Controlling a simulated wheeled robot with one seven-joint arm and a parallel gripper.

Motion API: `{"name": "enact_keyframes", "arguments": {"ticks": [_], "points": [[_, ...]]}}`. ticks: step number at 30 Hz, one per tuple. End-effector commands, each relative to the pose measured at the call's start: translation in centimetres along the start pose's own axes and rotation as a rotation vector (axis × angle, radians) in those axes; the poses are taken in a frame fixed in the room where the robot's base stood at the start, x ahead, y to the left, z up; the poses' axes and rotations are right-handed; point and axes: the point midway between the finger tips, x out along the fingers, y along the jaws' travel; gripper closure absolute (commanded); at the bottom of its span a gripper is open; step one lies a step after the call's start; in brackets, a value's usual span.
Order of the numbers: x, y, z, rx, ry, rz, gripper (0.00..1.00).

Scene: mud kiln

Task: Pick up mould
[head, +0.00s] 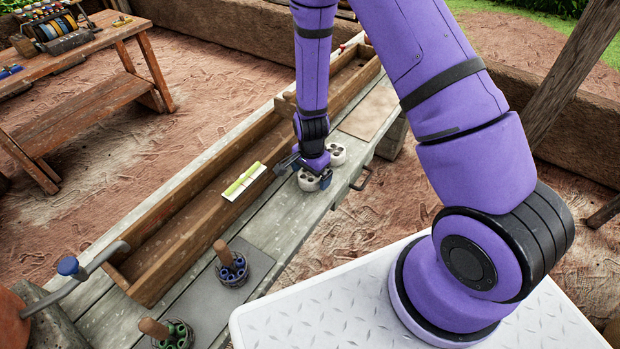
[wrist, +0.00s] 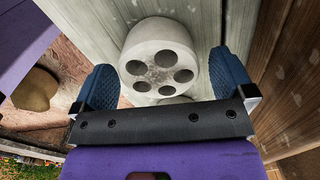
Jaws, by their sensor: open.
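The likely mould is a pale, round block with several dark holes in its top. In the wrist view this block (wrist: 160,50) lies between the blue fingers of my gripper (wrist: 164,88). A second pale shape shows partly behind the gripper bar. In the head view my gripper (head: 308,174) is low over the table, around or just above one pale block (head: 307,185). Another pale block with holes (head: 337,153) stands just beyond it. My gripper is open; I cannot tell whether its fingers touch the block.
A wooden workbench (head: 95,45) stands far left.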

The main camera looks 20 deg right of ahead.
Motion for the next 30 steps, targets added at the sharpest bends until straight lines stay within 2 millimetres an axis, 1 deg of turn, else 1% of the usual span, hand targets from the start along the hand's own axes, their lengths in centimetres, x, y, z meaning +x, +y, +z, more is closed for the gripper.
{"name": "enact_keyframes", "arguments": {"ticks": [3,11,12,17,18,19,30], "points": [[0.73,0.00,0.03,0.001,-0.001,0.000,0.00],[0.84,-0.03,0.02,0.001,0.000,-0.001,0.00],[0.83,-0.03,0.01,0.001,0.000,-0.001,0.09],[0.83,-0.02,0.01,0.001,0.000,-0.001,0.46],[0.83,-0.02,0.01,0.001,0.000,-0.001,0.55],[0.83,-0.02,0.01,0.001,0.000,-0.001,0.57],[0.49,-0.08,-0.22,0.001,0.000,-0.001,0.57]]}}
